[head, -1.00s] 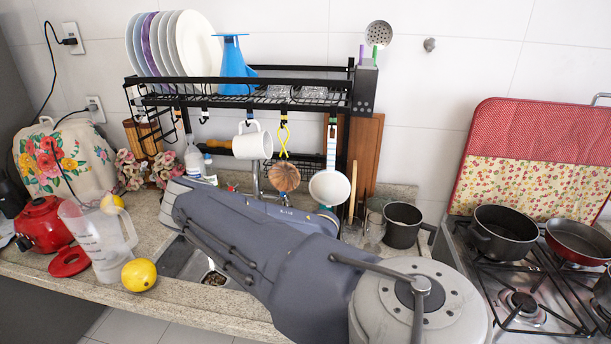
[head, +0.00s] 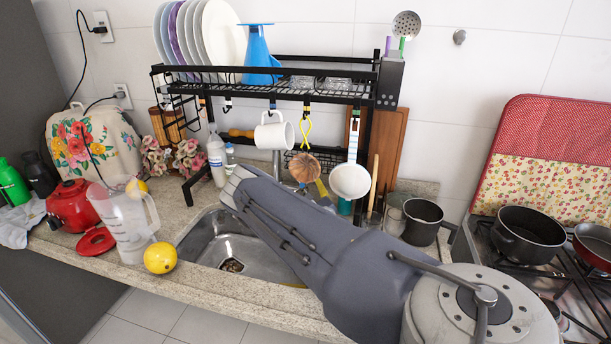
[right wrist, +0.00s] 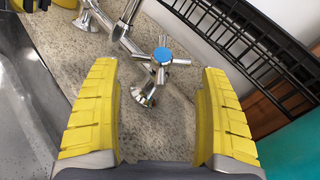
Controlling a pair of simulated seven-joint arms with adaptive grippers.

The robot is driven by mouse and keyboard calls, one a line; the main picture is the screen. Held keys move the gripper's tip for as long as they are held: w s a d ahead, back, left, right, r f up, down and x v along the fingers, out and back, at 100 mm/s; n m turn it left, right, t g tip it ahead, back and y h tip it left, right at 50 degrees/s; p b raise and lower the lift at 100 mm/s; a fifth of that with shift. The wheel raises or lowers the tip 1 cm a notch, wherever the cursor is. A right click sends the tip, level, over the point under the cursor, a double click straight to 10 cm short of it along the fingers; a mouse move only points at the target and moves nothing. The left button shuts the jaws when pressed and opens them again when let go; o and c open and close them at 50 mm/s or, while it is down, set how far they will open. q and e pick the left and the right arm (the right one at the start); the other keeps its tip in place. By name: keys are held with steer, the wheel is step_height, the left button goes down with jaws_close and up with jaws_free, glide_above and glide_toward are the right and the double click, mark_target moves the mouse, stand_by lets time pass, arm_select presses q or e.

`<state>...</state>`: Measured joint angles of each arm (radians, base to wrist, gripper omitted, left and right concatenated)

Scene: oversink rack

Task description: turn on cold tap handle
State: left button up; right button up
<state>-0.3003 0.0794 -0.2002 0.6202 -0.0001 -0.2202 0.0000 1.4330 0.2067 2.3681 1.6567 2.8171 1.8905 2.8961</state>
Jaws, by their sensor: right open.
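The cold tap handle (right wrist: 162,57) is a chrome cross handle with a blue centre, in the right wrist view. It sits on a chrome valve above the stone counter. My right gripper (right wrist: 160,73) is open, with its yellow fingers spread to the left and right of the handle. A gap shows on both sides, and I see no contact. In the head view the chrome tap pipe (head: 277,162) rises behind the sink. There my right arm covers the handle, and the fingers are mostly hidden. My left gripper is not in view.
The black oversink rack (head: 330,97) holds plates, with a white mug (head: 273,136) and ladle (head: 349,180) hanging from it. The sink basin (head: 215,240) lies below my arm. A lemon (head: 160,257) and clear jug (head: 125,225) stand left. A black pot (head: 422,220) stands right.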

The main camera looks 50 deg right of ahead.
steer(key=shift+x, duration=1.3)
steer(key=c, duration=1)
steer(key=shift+d, duration=0.1)
steer(key=shift+s+d, duration=0.15)
steer(key=shift+n+y, duration=0.8)
steer(key=o, duration=1)
steer(key=shift+f, duration=0.2)
